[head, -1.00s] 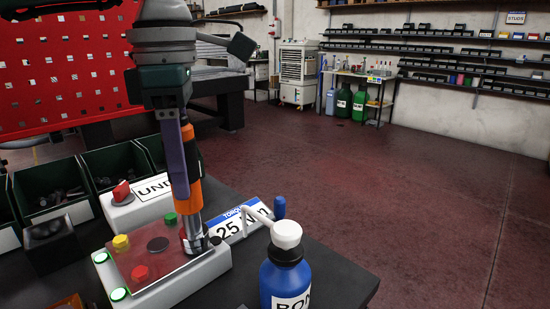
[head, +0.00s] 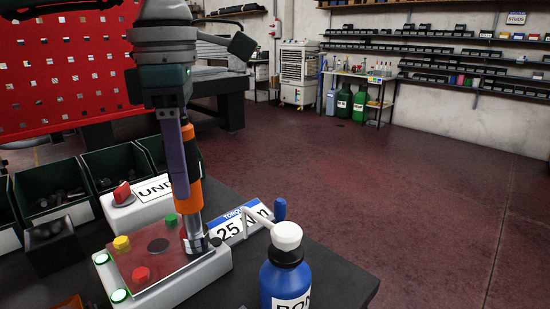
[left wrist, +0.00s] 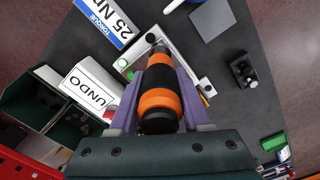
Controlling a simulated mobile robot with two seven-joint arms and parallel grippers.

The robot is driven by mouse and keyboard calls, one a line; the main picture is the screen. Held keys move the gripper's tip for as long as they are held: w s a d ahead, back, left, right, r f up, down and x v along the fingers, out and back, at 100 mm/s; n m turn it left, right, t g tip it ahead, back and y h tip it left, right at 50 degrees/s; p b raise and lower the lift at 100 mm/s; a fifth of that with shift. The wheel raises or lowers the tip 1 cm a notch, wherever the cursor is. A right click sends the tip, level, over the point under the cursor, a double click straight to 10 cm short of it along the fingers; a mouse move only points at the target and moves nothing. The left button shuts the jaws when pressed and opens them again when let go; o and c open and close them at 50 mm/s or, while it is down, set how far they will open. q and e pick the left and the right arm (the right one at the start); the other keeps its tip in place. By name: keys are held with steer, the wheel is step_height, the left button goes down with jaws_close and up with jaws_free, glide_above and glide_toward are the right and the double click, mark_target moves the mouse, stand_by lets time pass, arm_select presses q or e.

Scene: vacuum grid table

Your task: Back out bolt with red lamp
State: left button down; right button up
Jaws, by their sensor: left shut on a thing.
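My left gripper (head: 186,165) is shut on an orange and black driver (head: 190,200), which also shows in the left wrist view (left wrist: 157,100). The driver stands nearly upright, its metal socket down at the right corner of the pale fixture (head: 190,287). The socket hides what is under it. The fixture carries a reddish clear plate with yellow (head: 121,243), red (head: 141,274) and green (head: 170,220) caps. Two lamps at its left corners glow green (head: 101,258) (head: 119,295). I see no red lamp for certain. My right gripper is not in view.
A white UNDO box with a red knob (head: 122,192) stands behind the fixture. A torque sign (head: 242,222) and a blue bottle with a white spout (head: 287,280) stand to the right. Green bins (head: 50,190) line the left. A small dark block (head: 52,240) sits near them.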

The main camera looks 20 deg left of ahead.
arm_select(q)
steer(key=shift+a+f, duration=0.1)
stand_by(0.5)
step_height(320, 180, up, 5)
steer(key=p, duration=0.3)
steer(key=shift+f+p, duration=0.15)
steer(key=shift+p, duration=0.15)
